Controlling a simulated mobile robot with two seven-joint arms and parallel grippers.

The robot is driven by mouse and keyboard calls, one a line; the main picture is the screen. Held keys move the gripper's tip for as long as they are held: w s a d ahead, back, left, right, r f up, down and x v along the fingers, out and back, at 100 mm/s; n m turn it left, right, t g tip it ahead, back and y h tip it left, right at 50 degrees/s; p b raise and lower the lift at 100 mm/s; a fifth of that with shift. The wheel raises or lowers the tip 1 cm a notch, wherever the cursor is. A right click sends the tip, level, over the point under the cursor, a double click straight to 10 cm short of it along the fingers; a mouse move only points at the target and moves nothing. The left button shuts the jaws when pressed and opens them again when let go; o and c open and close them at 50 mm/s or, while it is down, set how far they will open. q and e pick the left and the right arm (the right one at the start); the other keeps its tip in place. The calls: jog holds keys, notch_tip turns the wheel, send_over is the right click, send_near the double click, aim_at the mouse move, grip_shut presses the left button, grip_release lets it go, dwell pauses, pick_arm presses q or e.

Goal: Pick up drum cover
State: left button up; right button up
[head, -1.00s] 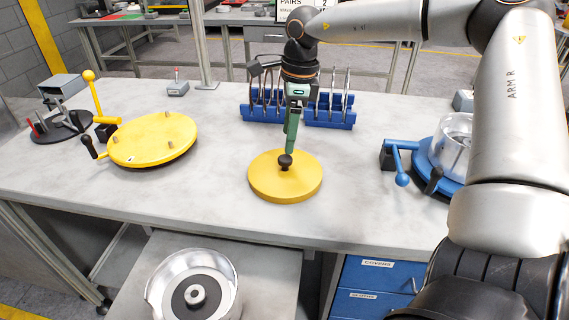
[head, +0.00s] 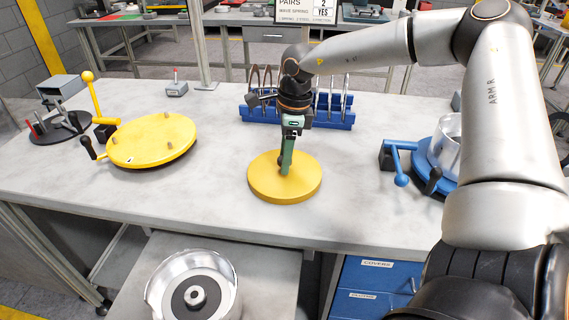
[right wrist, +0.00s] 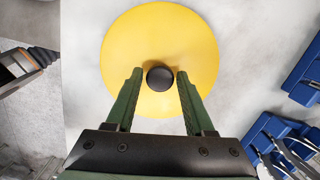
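The drum cover, a flat round yellow disc (head: 302,186), lies on the grey table in front of the blue rack. In the right wrist view the yellow disc (right wrist: 160,30) shows with a round black knob (right wrist: 160,78) at its middle. My right gripper (head: 285,171) points down over the disc's centre and hides the knob in the head view. In the right wrist view, the green fingers of my right gripper (right wrist: 160,73) stand apart, one on each side of the knob, with narrow gaps beside it.
A blue rack (head: 335,119) holding metal rings stands behind the disc. A yellow round plate with pegs (head: 150,140) is at left. A blue fixture (head: 402,160) with a metal drum is at right. An open metal drum (head: 160,290) sits on a lower surface in front.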

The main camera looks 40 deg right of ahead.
grip_shut()
jog(key=shift+r, duration=0.1)
dwell(0.4)
